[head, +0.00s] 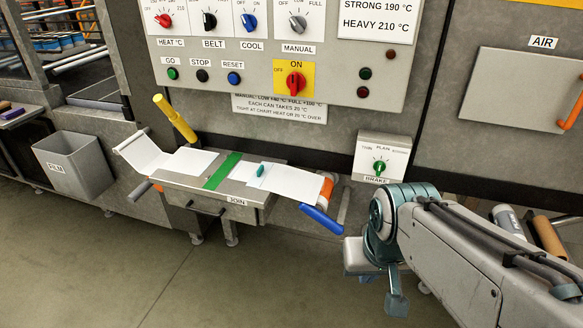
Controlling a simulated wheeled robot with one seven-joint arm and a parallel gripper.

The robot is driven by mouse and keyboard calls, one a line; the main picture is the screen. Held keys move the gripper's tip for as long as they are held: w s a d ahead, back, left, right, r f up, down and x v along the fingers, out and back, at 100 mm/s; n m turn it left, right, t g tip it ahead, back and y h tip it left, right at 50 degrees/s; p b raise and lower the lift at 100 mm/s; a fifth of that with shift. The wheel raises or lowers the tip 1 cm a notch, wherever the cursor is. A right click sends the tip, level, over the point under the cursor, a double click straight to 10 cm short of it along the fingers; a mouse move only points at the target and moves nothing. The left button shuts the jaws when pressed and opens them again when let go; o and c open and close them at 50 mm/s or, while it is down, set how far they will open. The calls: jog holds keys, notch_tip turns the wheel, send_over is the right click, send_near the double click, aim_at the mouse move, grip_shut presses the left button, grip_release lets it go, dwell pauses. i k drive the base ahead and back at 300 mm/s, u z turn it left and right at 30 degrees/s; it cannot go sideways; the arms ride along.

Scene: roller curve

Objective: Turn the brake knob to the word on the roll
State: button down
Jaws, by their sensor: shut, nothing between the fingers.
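The brake knob (379,167) is green, on a small white box (382,152) on the machine front, above a BRAKE label. Three small words stand around it. The middle one looks like PLAIN, and the others are too small to read surely. The knob looks roughly upright, but its exact pointing is hard to tell. A grey-white roll (507,220) and a brown roll (549,237) lie at the right, partly behind my arm. I can read no word on either. My gripper (358,257) is below the brake box, apart from it, shut and empty. Its fingertips are not clear.
Left of the brake box is a JOIN table (195,187) with white sheets, a green strip and a blue handle (322,219) sticking out near my gripper. A control panel (290,55) with several knobs is above. A grey bin (73,163) stands left. The front floor is clear.

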aim_at(379, 166)
jog(key=u, duration=0.35)
jog(key=k, duration=0.45)
jog(key=u, duration=1.15)
jog(key=i, duration=1)
jog(key=z, duration=1.05)
jog(key=i, duration=0.55)
jog(key=z, duration=0.65)
